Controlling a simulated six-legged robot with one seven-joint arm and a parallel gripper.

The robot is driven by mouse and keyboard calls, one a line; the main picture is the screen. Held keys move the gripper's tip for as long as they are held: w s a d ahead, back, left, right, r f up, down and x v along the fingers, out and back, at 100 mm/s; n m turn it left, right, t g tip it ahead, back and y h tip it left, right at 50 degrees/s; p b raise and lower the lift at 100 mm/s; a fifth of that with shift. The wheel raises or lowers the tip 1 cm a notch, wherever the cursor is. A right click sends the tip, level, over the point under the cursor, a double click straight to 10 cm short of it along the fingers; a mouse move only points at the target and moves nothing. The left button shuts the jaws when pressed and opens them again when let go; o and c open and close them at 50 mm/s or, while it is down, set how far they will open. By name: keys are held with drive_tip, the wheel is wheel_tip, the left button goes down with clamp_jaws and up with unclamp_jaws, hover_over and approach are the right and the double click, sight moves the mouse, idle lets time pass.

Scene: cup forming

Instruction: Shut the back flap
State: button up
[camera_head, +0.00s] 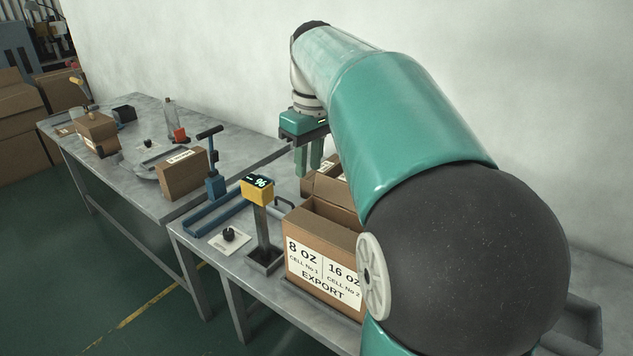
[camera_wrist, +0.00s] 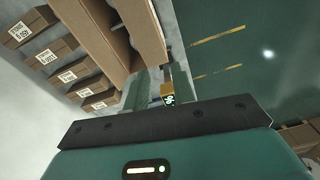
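The carton (camera_head: 322,263) printed "8 OZ", "16 OZ" and "EXPORT" stands on the near table, its top open where I can see it. My gripper (camera_head: 309,160) points down above the carton's back left, apart from the panel as far as I can tell. Its two fingers also show in the wrist view (camera_wrist: 159,88), spread with nothing between them. Brown cardboard panels (camera_wrist: 112,35) lie beyond them there.
A yellow display post (camera_head: 257,190) stands left of the carton, near a black knob (camera_head: 229,234) and a blue tool fixture (camera_head: 214,188). A small carton (camera_head: 183,175) sits on the far table. Several labelled boxes (camera_wrist: 65,48) line the wrist view's left.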

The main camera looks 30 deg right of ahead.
drive_tip(key=w+d+f+n+g+y, duration=0.2)
drive_tip(key=d, duration=1.5)
drive_tip(key=x, duration=1.3)
drive_tip(key=shift+w+a, duration=0.2)
clamp_jaws()
